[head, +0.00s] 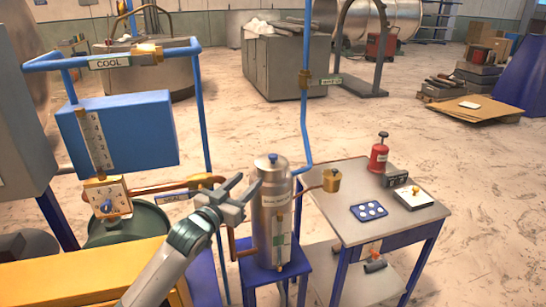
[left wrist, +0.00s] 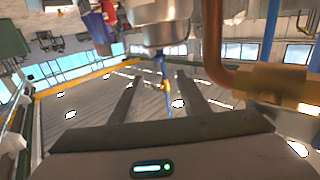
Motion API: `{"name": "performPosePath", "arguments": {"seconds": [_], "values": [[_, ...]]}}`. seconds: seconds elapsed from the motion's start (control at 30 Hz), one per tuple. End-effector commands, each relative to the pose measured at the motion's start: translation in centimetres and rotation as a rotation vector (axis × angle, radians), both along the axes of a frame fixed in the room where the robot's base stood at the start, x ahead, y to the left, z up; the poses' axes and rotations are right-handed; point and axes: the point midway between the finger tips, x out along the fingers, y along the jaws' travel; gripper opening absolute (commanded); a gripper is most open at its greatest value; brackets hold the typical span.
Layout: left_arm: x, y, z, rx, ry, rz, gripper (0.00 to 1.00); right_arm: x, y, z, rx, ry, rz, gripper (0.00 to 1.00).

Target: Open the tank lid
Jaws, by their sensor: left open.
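The tank is a silver upright cylinder (head: 273,220) with a label, standing on a blue stand. Its lid (head: 270,162), with a small blue knob (head: 272,157) on top, sits on the tank and looks closed. My left gripper (head: 246,183) is open and empty, just left of the tank's upper part, a little below the knob in the picture. In the left wrist view the open fingers (left wrist: 160,77) have nothing between them, and a metal cylinder (left wrist: 165,22), perhaps the tank, shows beyond them. I cannot tell whether a finger touches the tank. My right gripper is not in view.
A blue pipe (head: 304,120) rises behind the tank, and a brass fitting (head: 332,180) is at its right. A copper pipe (head: 175,187) runs at the left. Floor behind is open.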

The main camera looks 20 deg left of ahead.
Motion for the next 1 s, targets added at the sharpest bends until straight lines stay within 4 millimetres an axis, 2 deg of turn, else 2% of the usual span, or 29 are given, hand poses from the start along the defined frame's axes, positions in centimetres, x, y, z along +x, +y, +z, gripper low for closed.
{"name": "performPosePath", "arguments": {"seconds": [0.27, 1.0], "values": [[3.0, -0.6, 0.3, -0.001, 0.0, 0.001, 0.42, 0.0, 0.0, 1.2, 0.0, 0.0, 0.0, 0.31], [13.6, -2.7, 0.3, 0.0, 0.0, 0.0, 0.42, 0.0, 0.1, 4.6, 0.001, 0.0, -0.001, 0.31]]}}
